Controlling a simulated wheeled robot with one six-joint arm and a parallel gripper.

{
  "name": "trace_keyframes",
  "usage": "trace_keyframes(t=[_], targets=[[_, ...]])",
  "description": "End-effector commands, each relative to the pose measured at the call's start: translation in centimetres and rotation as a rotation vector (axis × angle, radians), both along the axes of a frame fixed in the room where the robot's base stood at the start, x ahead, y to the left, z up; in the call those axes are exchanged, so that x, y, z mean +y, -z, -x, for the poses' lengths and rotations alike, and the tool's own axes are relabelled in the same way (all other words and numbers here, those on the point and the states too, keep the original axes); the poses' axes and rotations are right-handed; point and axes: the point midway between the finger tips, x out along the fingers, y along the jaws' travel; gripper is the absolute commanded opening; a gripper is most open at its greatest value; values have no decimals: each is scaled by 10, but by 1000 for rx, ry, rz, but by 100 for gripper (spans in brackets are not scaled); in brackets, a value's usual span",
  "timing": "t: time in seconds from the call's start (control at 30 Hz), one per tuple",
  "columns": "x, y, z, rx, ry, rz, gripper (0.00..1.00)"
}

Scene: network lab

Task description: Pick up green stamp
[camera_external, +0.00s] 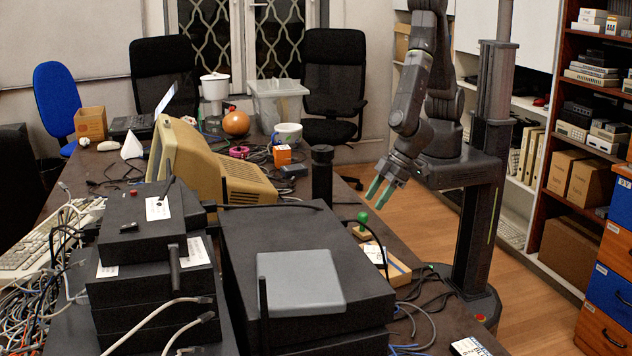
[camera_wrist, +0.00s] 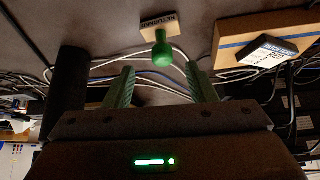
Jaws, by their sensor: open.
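The green stamp (camera_external: 362,222) stands on the dark table near its right edge, with a green knob handle on a light wooden base. In the wrist view the stamp (camera_wrist: 161,52) is above the middle, its pale base labelled with dark letters. My gripper (camera_external: 377,190) is open, its two green fingers above and slightly right of the stamp in the external view. In the wrist view my gripper (camera_wrist: 160,85) shows its fingers spread apart with the stamp beyond their tips, roughly centred between them. Nothing is held.
A wooden board (camera_external: 398,270) with a labelled block lies close to the stamp. A black cylinder (camera_external: 321,175) stands to its left, near stacked black devices (camera_external: 300,230). Thin cables run along the table around the stamp and under my fingers in the wrist view.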

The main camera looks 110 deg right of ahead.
Motion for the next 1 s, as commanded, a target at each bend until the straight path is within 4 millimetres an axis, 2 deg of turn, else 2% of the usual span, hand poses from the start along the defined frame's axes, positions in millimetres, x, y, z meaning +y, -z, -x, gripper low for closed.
trace_keyframes(t=[0.03,0.1,0.47,0.7,0.97,1.0], targets=[[-1,13,-5,2,0,1,51],[0,21,-12,1,1,0,51],[1,41,-28,0,0,0,51],[3,70,-49,1,0,0,51],[3,73,-52,0,-1,1,51],[3,73,-52,0,-1,1,47]])
